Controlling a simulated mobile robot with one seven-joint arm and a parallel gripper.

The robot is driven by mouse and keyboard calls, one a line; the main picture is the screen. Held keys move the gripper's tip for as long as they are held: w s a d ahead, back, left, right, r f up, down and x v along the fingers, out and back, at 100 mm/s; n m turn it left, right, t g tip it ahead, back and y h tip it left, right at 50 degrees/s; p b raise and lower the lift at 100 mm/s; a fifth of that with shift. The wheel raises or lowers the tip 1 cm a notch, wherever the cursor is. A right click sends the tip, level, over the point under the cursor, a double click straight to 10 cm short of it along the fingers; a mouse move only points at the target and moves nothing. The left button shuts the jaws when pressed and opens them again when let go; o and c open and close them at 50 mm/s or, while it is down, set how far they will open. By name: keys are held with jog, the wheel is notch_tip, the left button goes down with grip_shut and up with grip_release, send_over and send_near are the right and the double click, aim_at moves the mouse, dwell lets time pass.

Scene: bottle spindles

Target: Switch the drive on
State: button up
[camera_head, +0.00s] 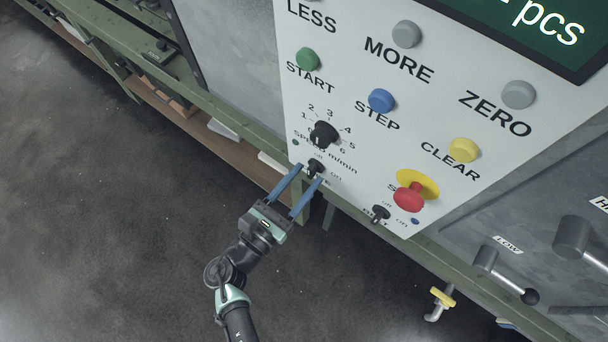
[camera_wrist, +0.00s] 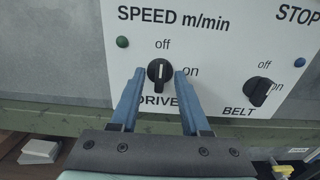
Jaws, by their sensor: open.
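The drive switch is a black rotary knob (camera_wrist: 159,72) with a white pointer line, labelled DRIVE with "off" above it and "on" to its right. In the wrist view its pointer stands about upright, toward "off". The same drive knob (camera_head: 315,167) shows low on the white panel in the head view. My gripper (camera_head: 307,174) is open, with one blue finger on each side of the drive knob. In the wrist view my gripper (camera_wrist: 157,75) has its fingertips beside the knob, with a small gap to it. The fingers partly cover the DRIVE label.
The black BELT knob (camera_wrist: 258,91) is close on the right. Above the drive knob is the speed dial (camera_head: 323,133). A red stop button (camera_head: 409,197) on a yellow base is to the right. A green rail (camera_wrist: 50,115) runs below the panel.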

jog(key=shift+w+d, duration=0.2)
jog(key=shift+w, duration=0.05)
grip_shut()
